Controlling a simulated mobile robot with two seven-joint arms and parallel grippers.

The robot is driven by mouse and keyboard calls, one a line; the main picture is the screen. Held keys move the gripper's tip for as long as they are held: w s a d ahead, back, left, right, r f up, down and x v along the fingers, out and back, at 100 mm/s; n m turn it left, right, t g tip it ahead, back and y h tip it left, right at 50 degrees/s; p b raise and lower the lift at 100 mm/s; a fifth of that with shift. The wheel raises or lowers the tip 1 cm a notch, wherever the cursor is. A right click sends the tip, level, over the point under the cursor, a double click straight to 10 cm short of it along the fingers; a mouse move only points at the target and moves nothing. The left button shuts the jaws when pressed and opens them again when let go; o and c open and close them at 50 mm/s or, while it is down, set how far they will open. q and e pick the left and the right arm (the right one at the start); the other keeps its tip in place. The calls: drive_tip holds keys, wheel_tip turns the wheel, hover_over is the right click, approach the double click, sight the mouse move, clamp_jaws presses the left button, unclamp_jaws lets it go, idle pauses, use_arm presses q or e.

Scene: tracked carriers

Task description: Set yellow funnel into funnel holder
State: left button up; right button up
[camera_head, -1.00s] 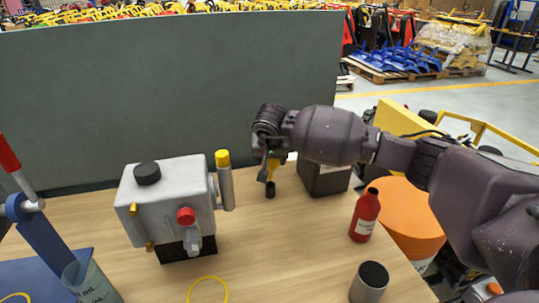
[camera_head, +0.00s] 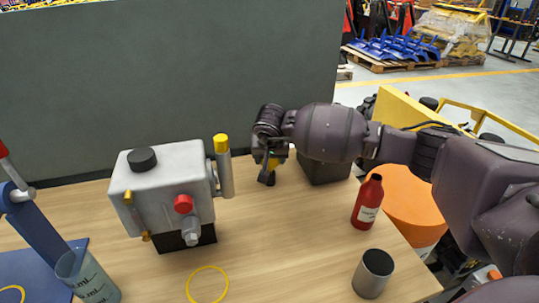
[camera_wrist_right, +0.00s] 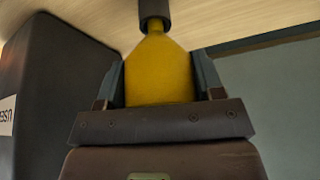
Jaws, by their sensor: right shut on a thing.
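My right gripper (camera_head: 266,178) is beyond the grey machine, just above the table's far part. It is shut on the yellow funnel (camera_wrist_right: 158,75), which sits between the two fingers in the right wrist view. Only a small yellow patch of the funnel (camera_head: 274,163) shows in the head view. The funnel's narrow end meets a dark cylindrical piece (camera_wrist_right: 155,12) in the wrist view. I cannot tell whether that piece is the funnel holder or part of the funnel, nor how deep the end goes. My left gripper is not in view.
A dark box (camera_head: 325,168) stands close to the right of the gripper. The grey machine (camera_head: 165,190) with a yellow-topped tube (camera_head: 224,170) is to its left. A red bottle (camera_head: 367,203), a dark cup (camera_head: 373,273) and a yellow ring (camera_head: 207,284) are nearer. A grey panel (camera_head: 170,80) closes the back.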

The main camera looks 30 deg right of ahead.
idle(0.3)
drive_tip(key=o, duration=1)
drive_tip(key=shift+f, duration=0.1)
drive_tip(key=p+v, duration=0.1)
drive_tip(key=v, duration=1)
drive_tip(key=shift+p, duration=0.4)
